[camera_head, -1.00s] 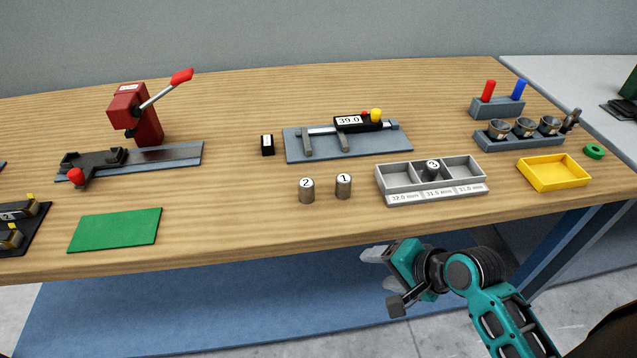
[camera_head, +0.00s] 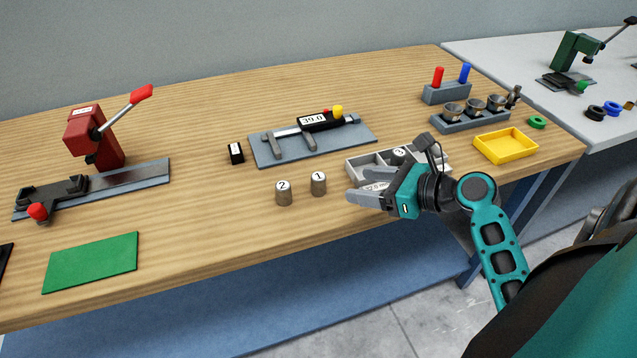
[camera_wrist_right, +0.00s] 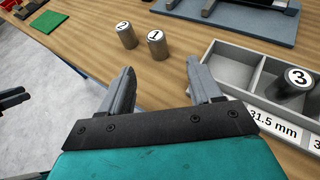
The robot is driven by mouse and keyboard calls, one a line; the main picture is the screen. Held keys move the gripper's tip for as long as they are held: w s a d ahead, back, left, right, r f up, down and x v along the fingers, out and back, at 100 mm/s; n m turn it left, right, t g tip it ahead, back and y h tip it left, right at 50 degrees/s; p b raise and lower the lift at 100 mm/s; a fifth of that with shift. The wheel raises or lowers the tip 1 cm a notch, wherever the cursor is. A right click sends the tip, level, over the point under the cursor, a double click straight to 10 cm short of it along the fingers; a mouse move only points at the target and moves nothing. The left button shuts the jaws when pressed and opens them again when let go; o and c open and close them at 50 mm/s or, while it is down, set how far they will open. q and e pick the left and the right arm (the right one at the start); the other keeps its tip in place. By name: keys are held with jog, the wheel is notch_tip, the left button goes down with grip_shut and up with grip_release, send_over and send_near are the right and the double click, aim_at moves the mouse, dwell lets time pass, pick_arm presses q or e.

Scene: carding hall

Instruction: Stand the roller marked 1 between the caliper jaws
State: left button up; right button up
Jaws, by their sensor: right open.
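The roller marked 1 (camera_head: 318,185) is a small grey cylinder standing upright on the wooden table; it also shows in the right wrist view (camera_wrist_right: 158,47). The roller marked 2 (camera_head: 284,194) stands just left of it. The caliper (camera_head: 311,125) lies on a grey plate (camera_head: 268,153) behind the rollers, its two jaws pointing forward with an empty gap between them and its display reading 39.0. My right gripper (camera_head: 357,199) is open and empty, to the right of roller 1 and apart from it, in front of the sorting tray.
A grey three-compartment tray (camera_head: 366,172) with millimetre labels holds roller 3 (camera_head: 399,154), partly hidden by my right gripper. A small black block (camera_head: 236,153) stands left of the caliper plate. A green mat (camera_head: 91,263) and red press (camera_head: 93,137) are at left; a yellow tray (camera_head: 506,146) is at right.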

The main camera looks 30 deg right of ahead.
aim_at(325, 182)
jog(key=b+x, duration=0.1)
jog(key=x, duration=1)
jog(key=shift+w+a+f, duration=0.2)
jog(key=shift+w+a, duration=0.05)
jog(key=shift+a, duration=0.05)
jog(key=c, duration=1.2)
